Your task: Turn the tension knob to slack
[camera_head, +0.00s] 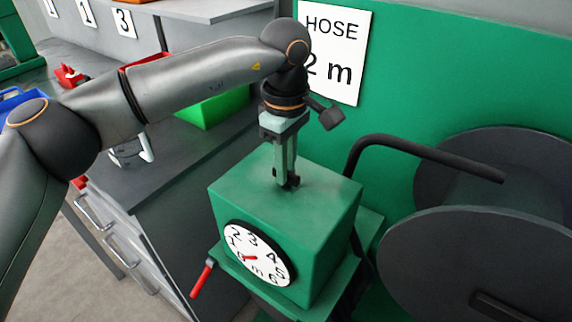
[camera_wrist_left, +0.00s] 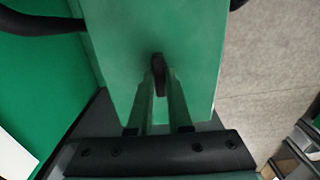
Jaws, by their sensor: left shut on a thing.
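The tension knob (camera_wrist_left: 158,66) is a small dark knob on top of a green box (camera_head: 325,205). My left gripper (camera_head: 286,182) comes down from above and is shut on the knob; its two fingers (camera_wrist_left: 160,88) sit on either side of it in the left wrist view. The fingers hide much of the knob in the head view, and I cannot read its setting or any slack mark. A round white dial (camera_head: 258,252) with numbers and a red pointer is on the box's front face. My right gripper is not in view.
A red-handled lever (camera_head: 202,279) sticks out at the box's lower left. A large dark hose reel (camera_head: 475,265) and a black bent bar (camera_head: 425,150) stand to the right. A "HOSE 2 m" sign (camera_head: 335,50) is on the green wall. A grey bench with a green bin (camera_head: 215,108) lies left.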

